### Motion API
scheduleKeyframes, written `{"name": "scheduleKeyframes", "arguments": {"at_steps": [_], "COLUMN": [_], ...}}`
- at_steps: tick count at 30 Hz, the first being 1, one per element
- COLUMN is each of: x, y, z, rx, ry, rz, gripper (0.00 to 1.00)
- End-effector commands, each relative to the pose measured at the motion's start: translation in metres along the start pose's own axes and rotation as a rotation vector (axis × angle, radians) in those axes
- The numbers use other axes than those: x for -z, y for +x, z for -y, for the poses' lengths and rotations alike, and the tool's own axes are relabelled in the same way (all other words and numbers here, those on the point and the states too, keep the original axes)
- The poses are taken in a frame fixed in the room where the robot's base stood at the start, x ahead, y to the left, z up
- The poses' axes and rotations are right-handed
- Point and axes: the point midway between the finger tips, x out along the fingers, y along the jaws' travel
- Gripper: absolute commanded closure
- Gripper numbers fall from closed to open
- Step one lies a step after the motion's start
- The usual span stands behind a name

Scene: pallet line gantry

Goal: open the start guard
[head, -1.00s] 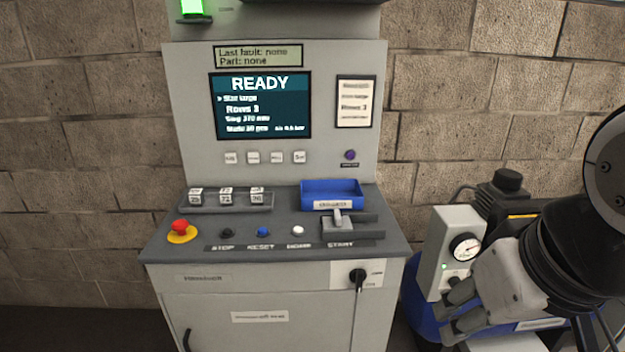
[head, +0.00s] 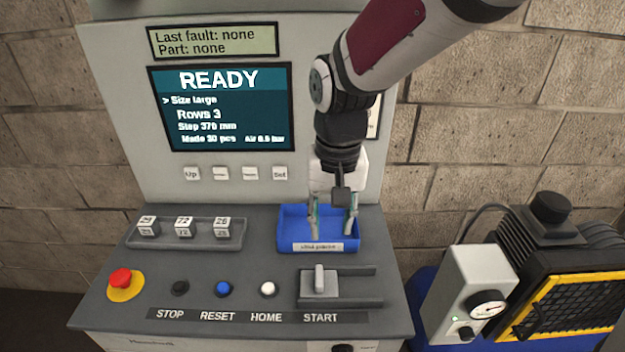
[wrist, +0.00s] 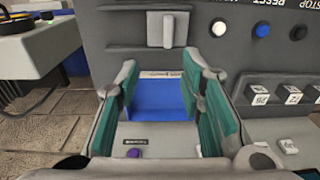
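The start guard (head: 320,282) is a grey sliding cover with an upright tab, at the left end of its rails above the START label. It covers the spot there, and no start button shows. In the wrist view the guard (wrist: 168,30) is at the top, beyond the fingertips. My gripper (head: 333,222) is open and empty, pointing down over the blue tray behind the guard. In the wrist view its green-padded fingers (wrist: 160,85) are spread apart with the tray between them.
The blue tray (head: 320,247) sits behind the guard. STOP, RESET and HOME buttons lie left of it, with a red emergency stop (head: 121,280) further left. Number blocks (head: 184,227) stand in a grey tray. A compressor (head: 560,260) stands right of the console. The screen reads READY.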

Motion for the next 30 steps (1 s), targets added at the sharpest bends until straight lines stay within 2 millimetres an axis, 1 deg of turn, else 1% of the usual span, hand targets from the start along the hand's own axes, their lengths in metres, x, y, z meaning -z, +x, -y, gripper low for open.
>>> {"name": "scheduleKeyframes", "arguments": {"at_steps": [1,4,8,11,14,24,30], "x": [-0.003,-0.002,-0.001,-0.001,-0.003,-0.005,-0.005], "y": [0.004,0.011,0.019,0.029,0.046,0.112,0.14], "z": [0.007,0.016,0.019,0.018,0.018,0.016,0.016], "rx": [-0.008,-0.017,-0.022,-0.022,-0.023,-0.023,-0.022], "ry": [-0.002,0.001,0.004,0.004,0.004,0.004,0.004], "rz": [0.014,0.027,0.034,0.034,0.037,0.037,0.034], "gripper": [0.65,0.65,0.65,0.65,0.65,0.65,0.65]}}
